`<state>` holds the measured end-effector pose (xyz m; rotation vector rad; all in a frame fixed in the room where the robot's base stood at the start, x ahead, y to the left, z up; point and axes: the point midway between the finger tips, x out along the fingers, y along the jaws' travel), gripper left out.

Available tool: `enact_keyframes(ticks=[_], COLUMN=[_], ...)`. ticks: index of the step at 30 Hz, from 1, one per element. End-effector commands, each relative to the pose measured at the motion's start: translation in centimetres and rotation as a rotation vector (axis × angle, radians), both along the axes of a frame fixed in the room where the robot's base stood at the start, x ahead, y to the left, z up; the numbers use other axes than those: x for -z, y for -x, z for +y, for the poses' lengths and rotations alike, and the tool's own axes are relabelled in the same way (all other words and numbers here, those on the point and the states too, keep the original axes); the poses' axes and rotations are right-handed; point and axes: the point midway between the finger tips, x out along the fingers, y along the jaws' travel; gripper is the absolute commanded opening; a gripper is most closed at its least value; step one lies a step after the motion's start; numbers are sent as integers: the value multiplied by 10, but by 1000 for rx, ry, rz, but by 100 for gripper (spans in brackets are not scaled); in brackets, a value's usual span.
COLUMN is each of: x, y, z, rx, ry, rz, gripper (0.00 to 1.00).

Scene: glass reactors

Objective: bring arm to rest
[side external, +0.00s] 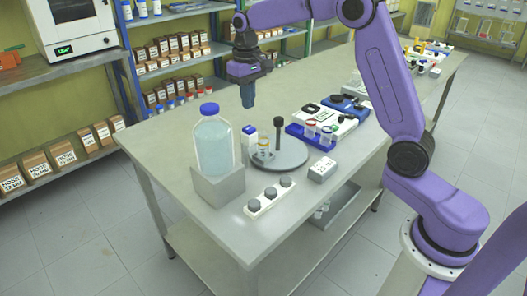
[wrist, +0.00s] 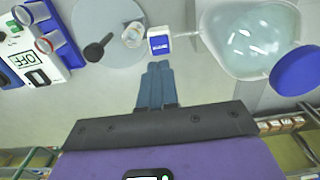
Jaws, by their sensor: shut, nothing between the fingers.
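My gripper (side external: 247,94) hangs from the purple arm above the left part of the grey bench and points down. In the wrist view its two blue fingers (wrist: 155,84) lie side by side, shut, with nothing between them. The fingertips appear close below a small white and blue box (wrist: 159,41) in that picture, but I cannot tell the height between them. In the side view the gripper hangs apart from the objects, behind the large bottle and to its right.
A large blue-capped bottle (side external: 213,141) stands in a grey block (side external: 219,187). A round grey plate (side external: 291,153) carries a dark stirrer-like piece (side external: 278,134). A blue rack (side external: 312,138), white box (side external: 322,170) and three-knob strip (side external: 269,197) stand nearby. The bench's back left is clear.

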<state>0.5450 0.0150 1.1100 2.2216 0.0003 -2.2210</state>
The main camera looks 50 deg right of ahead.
Motion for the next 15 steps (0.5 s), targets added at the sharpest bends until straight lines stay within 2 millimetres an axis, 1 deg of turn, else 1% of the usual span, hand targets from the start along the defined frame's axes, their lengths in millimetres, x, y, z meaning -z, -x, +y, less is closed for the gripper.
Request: enact_keyframes(ticks=[7,10,13,15], x=[0,0,-2,-4], y=[0,5,19,35], z=[0,5,18,31], rx=[-1,-18,-69,-123], ry=[0,0,0,-1], rz=[0,0,0,-4], gripper=[0,0,0,0])
